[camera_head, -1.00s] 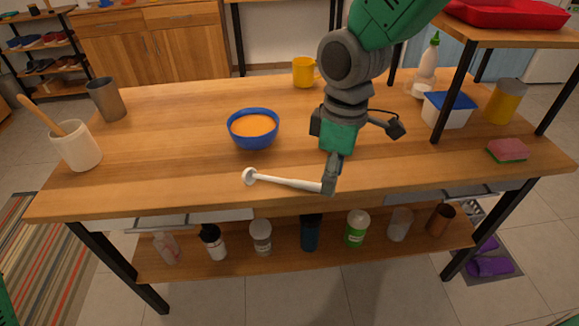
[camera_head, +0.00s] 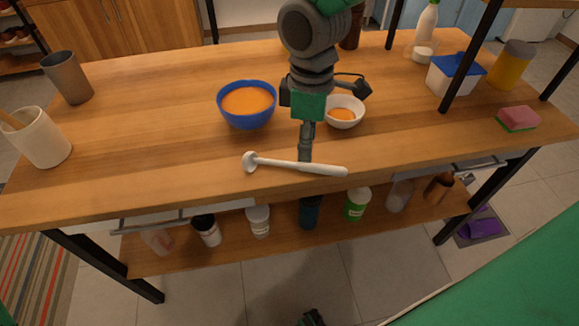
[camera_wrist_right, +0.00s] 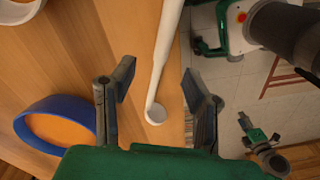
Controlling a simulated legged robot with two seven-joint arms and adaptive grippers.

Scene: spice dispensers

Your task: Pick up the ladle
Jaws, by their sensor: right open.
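The white ladle (camera_head: 325,169) lies near the front edge of the wooden table, its rounded head to the left and its handle to the right. My right gripper (camera_head: 305,150) is open and points down at the handle in the head view. In the right wrist view the ladle (camera_wrist_right: 162,60) shows in the gap between the two open fingers of the right gripper (camera_wrist_right: 160,87), with its small round end low in the gap. Whether the fingers touch it cannot be told. My left gripper is not clearly seen.
A blue bowl (camera_head: 220,108) with orange contents stands behind the ladle, left of the gripper. A white bowl (camera_head: 357,115) is close behind it on the right. The front edge (camera_head: 400,175) is near; a lower shelf (camera_head: 280,233) holds several jars.

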